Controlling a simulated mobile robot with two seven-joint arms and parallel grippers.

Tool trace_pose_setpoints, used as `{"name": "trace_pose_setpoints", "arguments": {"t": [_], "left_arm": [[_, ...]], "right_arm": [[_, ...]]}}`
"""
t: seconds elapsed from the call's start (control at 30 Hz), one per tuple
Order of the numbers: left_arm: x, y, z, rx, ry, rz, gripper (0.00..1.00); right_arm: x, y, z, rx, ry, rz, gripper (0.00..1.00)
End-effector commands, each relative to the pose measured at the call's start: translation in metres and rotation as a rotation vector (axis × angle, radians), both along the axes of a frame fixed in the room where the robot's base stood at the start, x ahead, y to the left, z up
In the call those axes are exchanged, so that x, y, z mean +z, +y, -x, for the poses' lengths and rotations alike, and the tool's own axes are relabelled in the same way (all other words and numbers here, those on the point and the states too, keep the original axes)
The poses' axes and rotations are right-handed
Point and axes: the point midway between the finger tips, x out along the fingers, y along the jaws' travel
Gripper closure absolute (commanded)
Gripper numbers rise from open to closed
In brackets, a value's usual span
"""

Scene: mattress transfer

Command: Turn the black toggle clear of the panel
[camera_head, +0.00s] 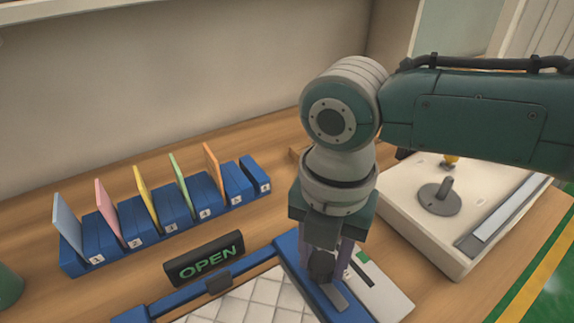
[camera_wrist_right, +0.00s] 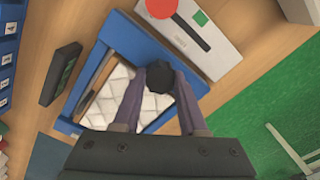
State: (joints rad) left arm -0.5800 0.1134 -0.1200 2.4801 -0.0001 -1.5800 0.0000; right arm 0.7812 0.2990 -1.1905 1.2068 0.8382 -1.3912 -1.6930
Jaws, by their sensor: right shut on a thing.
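My right gripper (camera_head: 323,262) points down at the right side of a blue frame (camera_head: 291,248). It is shut on a black toggle (camera_head: 320,268), which shows between the two fingers. In the right wrist view the toggle (camera_wrist_right: 160,78) sits between the fingertips, over the inner edge of the frame (camera_wrist_right: 132,38). A white quilted panel (camera_head: 262,302) lies inside the frame and also shows in the right wrist view (camera_wrist_right: 113,90). The toggle's exact angle over the panel is partly hidden by the fingers. My left gripper is out of view.
A black OPEN sign (camera_head: 205,258) stands behind the frame. A blue rack (camera_head: 130,240) with coloured cards is at the back left. A white box (camera_head: 435,245) is at the right. A pale plate with a green square (camera_head: 362,257) lies beside the frame.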

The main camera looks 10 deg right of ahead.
Motion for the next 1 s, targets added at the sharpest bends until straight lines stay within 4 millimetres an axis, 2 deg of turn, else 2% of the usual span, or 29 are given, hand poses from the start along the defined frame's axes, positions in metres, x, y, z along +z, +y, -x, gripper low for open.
{"name": "trace_pose_setpoints", "arguments": {"t": [0.37, 0.4, 0.63, 0.87, 1.0], "left_arm": [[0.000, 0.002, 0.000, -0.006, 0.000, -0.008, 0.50], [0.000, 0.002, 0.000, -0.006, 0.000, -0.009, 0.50], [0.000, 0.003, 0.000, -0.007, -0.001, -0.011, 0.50], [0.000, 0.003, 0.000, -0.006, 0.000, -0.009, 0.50], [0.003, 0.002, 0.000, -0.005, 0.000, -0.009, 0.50]], "right_arm": [[0.001, 0.001, 0.000, 0.007, 0.000, -0.003, 1.00], [0.001, 0.001, 0.000, 0.007, 0.000, -0.003, 0.54], [0.001, 0.001, 0.000, 0.005, 0.000, -0.001, 0.28], [0.001, 0.000, 0.000, 0.004, 0.000, 0.000, 0.28], [0.013, 0.000, -0.001, 0.004, -0.002, -0.001, 0.28]]}}
